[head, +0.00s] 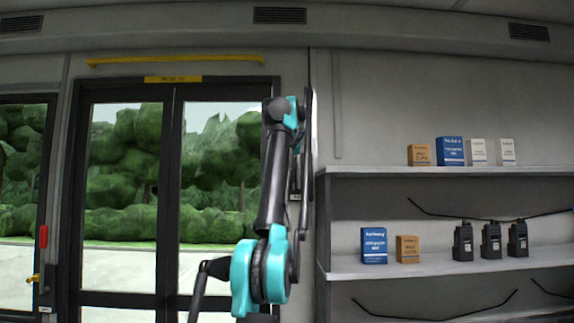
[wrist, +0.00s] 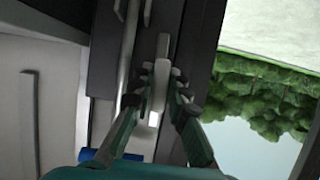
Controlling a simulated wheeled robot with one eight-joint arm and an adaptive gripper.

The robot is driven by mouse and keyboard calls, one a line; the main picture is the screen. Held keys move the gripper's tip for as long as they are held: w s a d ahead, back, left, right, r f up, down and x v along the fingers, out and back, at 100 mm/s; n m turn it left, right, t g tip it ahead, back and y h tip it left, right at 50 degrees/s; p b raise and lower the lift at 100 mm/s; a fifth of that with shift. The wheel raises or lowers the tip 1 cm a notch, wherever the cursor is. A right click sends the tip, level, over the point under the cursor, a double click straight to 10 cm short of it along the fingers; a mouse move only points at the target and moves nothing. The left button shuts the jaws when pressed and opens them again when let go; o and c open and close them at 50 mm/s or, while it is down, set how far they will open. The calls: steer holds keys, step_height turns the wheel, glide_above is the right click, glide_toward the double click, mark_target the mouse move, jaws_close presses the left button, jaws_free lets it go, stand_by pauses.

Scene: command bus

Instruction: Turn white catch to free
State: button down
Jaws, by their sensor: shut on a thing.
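The white catch (wrist: 161,78) shows in the middle of the wrist view as a pale, narrow lever on a dark frame. My gripper (wrist: 158,92) has one finger on each side of the catch and is shut on it. The catch's upper end sticks out past the fingertips. In the head view I cannot make out the catch or the fingertips; my arm stands in front of that part of the wall beside the glass door (head: 215,185).
A shelf unit (head: 430,171) with small boxes (head: 450,151) and black radios (head: 490,240) stands close on the right of my arm. A yellow rail (head: 175,60) runs above the door. A red handle (head: 43,236) is at the far left.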

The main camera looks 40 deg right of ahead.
stand_by(0.3)
steer(key=c, duration=1.5)
jaws_free()
steer(key=shift+c, duration=0.2)
steer(key=shift+s+a, duration=0.1)
steer(key=v, duration=0.7)
steer(key=shift+r, duration=0.1)
